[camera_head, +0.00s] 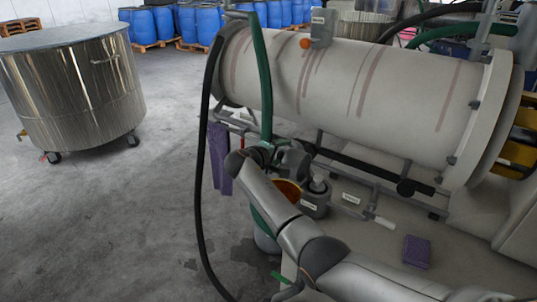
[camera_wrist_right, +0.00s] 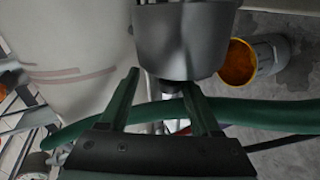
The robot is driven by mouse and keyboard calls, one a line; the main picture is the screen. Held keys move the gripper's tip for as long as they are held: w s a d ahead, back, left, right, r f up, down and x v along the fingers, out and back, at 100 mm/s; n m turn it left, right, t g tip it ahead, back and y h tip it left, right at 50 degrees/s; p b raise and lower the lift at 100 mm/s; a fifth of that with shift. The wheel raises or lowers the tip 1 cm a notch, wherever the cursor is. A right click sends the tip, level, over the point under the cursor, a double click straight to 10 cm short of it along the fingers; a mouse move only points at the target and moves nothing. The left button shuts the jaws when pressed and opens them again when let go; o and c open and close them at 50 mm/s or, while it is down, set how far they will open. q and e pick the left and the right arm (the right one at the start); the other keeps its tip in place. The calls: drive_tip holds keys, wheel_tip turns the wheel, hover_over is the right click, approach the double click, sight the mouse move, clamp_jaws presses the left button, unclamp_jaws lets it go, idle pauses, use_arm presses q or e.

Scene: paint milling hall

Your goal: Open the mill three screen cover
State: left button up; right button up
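The mill (camera_head: 340,90) is a large pale horizontal cylinder with reddish streaks, on the right of the head view. Its pale side also shows in the wrist view (camera_wrist_right: 65,45). My right gripper (camera_head: 262,152) is below the mill's left part, partly hidden by its own wrist. In the wrist view its two green fingers (camera_wrist_right: 160,80) stand apart. A grey rounded housing (camera_wrist_right: 185,40) is just beyond the fingertips, with a small dark part below it; I cannot tell whether they touch. I cannot make out for sure which part is the screen cover. My left gripper is not in view.
A green hose (camera_head: 262,70) and a black hose (camera_head: 203,170) hang at the mill's left end. An orange-filled bucket (camera_wrist_right: 238,62) stands close by. A purple cloth (camera_head: 220,160) hangs nearby. A steel tank on wheels (camera_head: 75,95) stands left; floor between is clear.

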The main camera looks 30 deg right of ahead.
drive_tip(key=v, duration=0.9)
drive_tip(key=shift+a, duration=0.1)
